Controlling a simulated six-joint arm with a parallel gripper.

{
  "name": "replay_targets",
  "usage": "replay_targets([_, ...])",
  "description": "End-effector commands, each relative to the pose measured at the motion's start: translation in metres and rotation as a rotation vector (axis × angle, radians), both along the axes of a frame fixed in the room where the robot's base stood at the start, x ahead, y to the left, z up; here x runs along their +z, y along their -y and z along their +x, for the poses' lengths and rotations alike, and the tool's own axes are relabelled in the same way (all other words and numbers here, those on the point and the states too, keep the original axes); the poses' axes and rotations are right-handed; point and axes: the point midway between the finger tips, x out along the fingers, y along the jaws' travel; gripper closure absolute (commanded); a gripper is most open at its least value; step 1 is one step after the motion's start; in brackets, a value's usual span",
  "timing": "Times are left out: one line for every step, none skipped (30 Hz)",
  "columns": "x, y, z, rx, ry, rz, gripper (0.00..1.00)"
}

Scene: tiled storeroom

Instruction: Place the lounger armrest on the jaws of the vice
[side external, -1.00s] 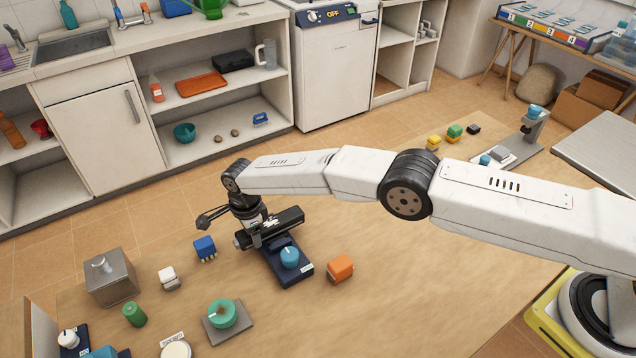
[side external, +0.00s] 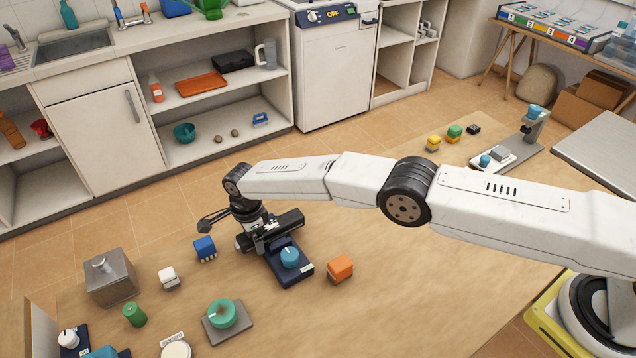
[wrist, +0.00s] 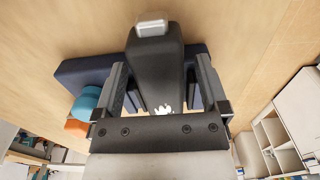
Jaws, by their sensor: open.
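The lounger armrest appears to be the long black bar (side external: 288,220) with a white mark and a silver-grey end. In the wrist view the armrest (wrist: 155,55) lies between my fingers with its silver end pointing away. The vice appears to be the dark navy device (side external: 296,275) with a round blue knob, directly below the bar. The vice (wrist: 75,72) also shows behind the bar in the wrist view. The bar lies across its back end; the contact and the vice's jaws are largely hidden. My gripper (side external: 266,229) is open, its fingers on either side of the bar.
An orange block (side external: 341,268) sits close to the right of the vice and a blue block (side external: 205,248) to the left.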

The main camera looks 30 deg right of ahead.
Motion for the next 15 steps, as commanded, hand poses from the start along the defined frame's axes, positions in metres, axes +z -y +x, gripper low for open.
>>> replay_targets([0.000,0.000,0.000,0.000,0.000,0.000,0.06])
replay_targets([0.000,0.000,0.000,0.000,0.000,0.000,0.06])
replay_targets([0.001,0.000,0.000,0.000,0.000,0.000,0.06])
replay_targets([0.001,0.000,0.000,0.000,0.000,0.000,0.06])
replay_targets([0.002,0.000,0.000,0.000,0.000,0.000,0.06])
replay_targets([0.003,0.000,0.000,0.000,0.001,0.000,0.06])
replay_targets([0.004,0.000,0.000,0.000,0.001,0.001,0.06])
replay_targets([0.005,0.000,0.001,0.000,0.002,0.001,0.06])
replay_targets([0.007,0.000,0.001,0.000,0.001,0.001,0.06])
replay_targets([0.008,0.000,0.000,0.000,0.001,0.000,0.06])
replay_targets([0.010,0.000,0.001,0.000,0.001,0.000,0.06])
replay_targets([0.013,-0.001,0.001,0.000,0.002,0.001,0.06])
replay_targets([0.016,-0.001,0.001,0.000,0.002,0.001,0.06])
replay_targets([0.018,0.000,0.001,0.000,0.001,0.001,0.06])
replay_targets([0.021,-0.001,0.001,0.000,0.002,0.001,0.06])
